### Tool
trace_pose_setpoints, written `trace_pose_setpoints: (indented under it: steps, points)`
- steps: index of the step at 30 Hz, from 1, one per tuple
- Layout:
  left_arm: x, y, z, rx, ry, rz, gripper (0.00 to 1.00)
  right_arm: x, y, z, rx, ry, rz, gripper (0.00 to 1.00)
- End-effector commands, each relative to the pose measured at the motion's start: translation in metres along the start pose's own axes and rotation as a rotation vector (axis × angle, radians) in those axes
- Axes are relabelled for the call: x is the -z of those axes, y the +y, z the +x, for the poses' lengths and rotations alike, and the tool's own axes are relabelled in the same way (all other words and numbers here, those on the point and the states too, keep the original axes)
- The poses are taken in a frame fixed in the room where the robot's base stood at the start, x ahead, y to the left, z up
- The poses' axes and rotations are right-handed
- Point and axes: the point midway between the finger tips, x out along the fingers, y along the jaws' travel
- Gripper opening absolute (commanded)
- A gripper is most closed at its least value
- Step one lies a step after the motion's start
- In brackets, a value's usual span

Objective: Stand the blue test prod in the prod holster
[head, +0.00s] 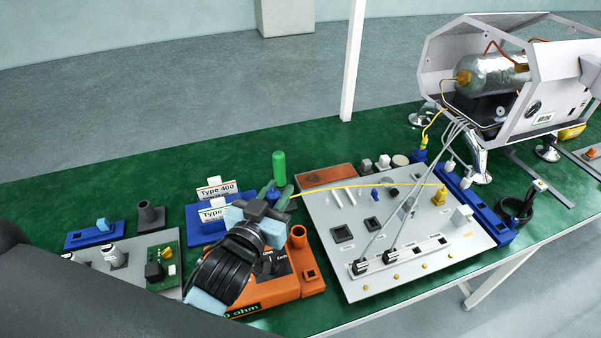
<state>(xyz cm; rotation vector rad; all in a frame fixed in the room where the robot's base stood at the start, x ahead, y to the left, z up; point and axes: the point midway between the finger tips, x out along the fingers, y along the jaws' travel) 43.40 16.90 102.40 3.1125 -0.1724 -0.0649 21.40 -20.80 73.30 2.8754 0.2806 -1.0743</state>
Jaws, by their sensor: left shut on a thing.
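My left gripper (279,200) reaches in from the lower left, above the back of the orange meter box (262,298). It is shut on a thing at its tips. A small blue piece (268,193) shows there, seemingly the blue test prod; most of it is hidden by the gripper. An orange block with an upright round tube (299,236) and a square opening stands just right of the gripper; it looks like the prod holster. The tube's mouth looks empty. My right gripper is not in view.
A green cylinder (279,166) stands behind the gripper. A yellow lead (360,186) runs right across the grey panel (345,285). Blue bins with Type 400 labels (215,188) stand left. Green mat (110,195) is free at the back left.

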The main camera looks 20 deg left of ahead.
Motion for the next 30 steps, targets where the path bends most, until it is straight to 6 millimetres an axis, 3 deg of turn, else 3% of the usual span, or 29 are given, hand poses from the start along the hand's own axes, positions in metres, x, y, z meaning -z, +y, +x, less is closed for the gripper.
trace_pose_setpoints:
  steps: [3, 9, 20, 30]
  points:
    - [0.009, 0.015, 0.027, -0.043, 0.003, 0.013, 0.00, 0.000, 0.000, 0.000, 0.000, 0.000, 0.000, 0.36]
    - [0.016, 0.029, 0.050, -0.076, -0.007, 0.028, 0.00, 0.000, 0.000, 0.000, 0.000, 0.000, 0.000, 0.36]
    - [0.015, 0.031, 0.054, -0.081, -0.011, 0.030, 0.00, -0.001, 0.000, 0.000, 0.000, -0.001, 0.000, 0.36]
    - [0.000, 0.030, 0.054, -0.080, -0.012, 0.030, 0.00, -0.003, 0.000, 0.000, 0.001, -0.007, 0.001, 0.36]
